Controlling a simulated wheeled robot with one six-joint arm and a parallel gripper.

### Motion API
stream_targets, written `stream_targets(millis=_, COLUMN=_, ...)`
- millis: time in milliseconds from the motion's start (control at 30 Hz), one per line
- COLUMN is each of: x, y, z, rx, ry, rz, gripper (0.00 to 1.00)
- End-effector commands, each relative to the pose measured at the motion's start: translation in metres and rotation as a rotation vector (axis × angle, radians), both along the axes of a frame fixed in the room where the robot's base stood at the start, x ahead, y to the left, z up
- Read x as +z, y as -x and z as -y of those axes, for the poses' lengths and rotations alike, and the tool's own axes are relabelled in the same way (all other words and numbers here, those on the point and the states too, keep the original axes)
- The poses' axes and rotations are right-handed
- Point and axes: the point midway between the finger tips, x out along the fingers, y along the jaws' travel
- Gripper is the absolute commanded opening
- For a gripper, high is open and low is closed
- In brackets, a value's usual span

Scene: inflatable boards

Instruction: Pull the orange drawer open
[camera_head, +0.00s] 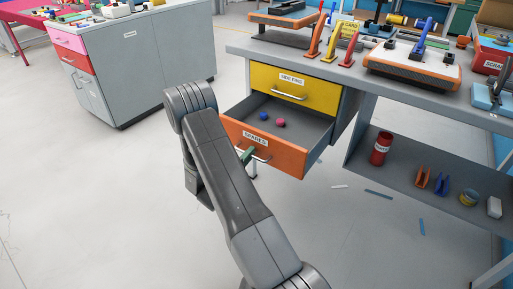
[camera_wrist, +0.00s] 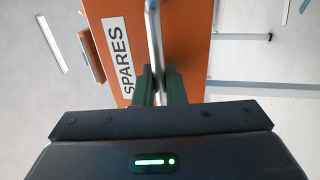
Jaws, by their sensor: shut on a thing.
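The orange drawer (camera_head: 285,157) stands out from the workbench's drawer unit, open, with its grey inside showing. It has a white "SPARES" label and a metal bar handle. A blue item and a pink item lie inside it. My gripper (camera_head: 248,155) is at the drawer's front and is shut on the handle. In the wrist view, the green fingers of my gripper (camera_wrist: 160,88) close around the metal handle (camera_wrist: 153,40), beside the "SPARES" label on the orange drawer front (camera_wrist: 185,35).
A yellow drawer (camera_head: 295,88) labelled "SIDE PINS" is shut above. The workbench top (camera_head: 260,48) holds tools and fixtures. A lower shelf (camera_head: 400,165) with a red can (camera_head: 381,149) is at right. A grey cabinet (camera_head: 150,70) stands back left. Floor at left is clear; scraps lie at right.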

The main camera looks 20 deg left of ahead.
Motion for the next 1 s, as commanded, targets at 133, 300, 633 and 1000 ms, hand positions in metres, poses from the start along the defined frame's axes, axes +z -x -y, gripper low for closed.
stream_targets(millis=133, x=0.0, y=0.012, z=-0.005, rx=0.002, ry=0.0, rz=0.0, gripper=0.0)
stream_targets(millis=300, x=0.0, y=0.017, z=-0.007, rx=0.002, ry=-0.001, rz=0.0, gripper=0.0)
stream_targets(millis=633, x=0.0, y=0.017, z=-0.007, rx=0.002, ry=-0.001, rz=0.0, gripper=0.0)
stream_targets(millis=1000, x=-0.001, y=0.02, z=-0.008, rx=0.002, ry=-0.001, rz=0.0, gripper=0.15)
